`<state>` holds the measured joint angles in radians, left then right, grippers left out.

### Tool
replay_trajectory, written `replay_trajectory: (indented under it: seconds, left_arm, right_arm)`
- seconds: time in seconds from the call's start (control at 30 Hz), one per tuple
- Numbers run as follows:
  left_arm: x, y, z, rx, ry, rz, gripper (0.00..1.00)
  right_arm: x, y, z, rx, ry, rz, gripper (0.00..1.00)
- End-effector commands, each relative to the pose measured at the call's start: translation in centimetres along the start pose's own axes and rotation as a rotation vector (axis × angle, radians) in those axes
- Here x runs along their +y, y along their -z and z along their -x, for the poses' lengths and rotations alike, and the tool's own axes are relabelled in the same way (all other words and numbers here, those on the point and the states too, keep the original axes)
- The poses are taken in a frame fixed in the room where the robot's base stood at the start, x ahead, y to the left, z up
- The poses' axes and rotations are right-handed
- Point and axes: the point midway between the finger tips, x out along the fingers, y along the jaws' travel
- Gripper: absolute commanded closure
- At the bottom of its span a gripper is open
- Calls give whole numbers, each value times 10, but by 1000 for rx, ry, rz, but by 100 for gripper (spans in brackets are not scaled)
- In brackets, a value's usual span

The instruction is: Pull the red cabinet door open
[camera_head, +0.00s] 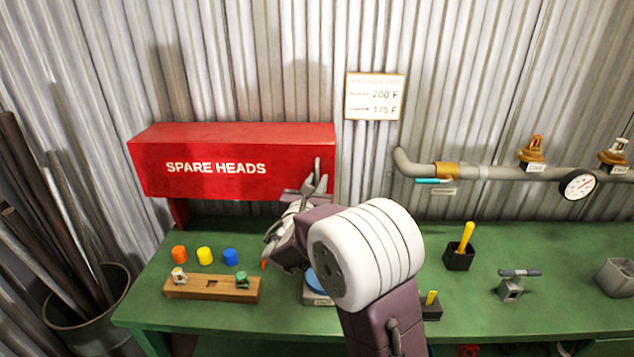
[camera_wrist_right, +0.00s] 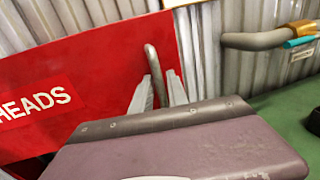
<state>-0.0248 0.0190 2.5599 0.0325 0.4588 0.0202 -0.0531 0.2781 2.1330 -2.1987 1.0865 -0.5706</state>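The red cabinet (camera_head: 150,165) is on the wall above the green bench, with "SPARE HEADS" on its front door (camera_head: 215,183). The door looks closed and also fills the left of the right wrist view (camera_wrist_right: 85,85). A grey bar handle (camera_wrist_right: 155,68) stands upright near the door's right edge; its top shows in the head view (camera_head: 317,165). My right gripper (camera_head: 312,185) is at the handle. In the right wrist view its two fingers (camera_wrist_right: 160,92) are apart, with the handle between or just beyond them; contact is unclear. My left gripper is out of view.
The green bench (camera_head: 570,245) holds a wooden block (camera_head: 212,290), orange, yellow and blue caps (camera_head: 204,256), and a black holder (camera_head: 458,258). A grey pipe (camera_head: 500,172) with a gauge (camera_head: 578,185) runs at right. A bin of pipes (camera_head: 95,310) stands left.

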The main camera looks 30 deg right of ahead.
Motion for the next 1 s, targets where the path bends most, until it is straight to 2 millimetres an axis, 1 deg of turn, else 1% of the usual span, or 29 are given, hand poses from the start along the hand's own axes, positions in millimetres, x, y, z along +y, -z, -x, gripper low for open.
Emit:
replay_trajectory:
  seconds: [0.17, 0.2, 0.27, 1.0]
  left_arm:
    - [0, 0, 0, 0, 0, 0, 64]
    - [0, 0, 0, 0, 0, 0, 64]
    - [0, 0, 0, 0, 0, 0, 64]
    - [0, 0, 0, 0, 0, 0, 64]
  right_arm:
    - [0, 0, 0, 0, 0, 0, 81]
    - [0, 0, 0, 0, 0, 0, 83]
    - [0, 0, 0, 0, 0, 0, 100]
    - [0, 0, 0, 1, 0, 0, 100]
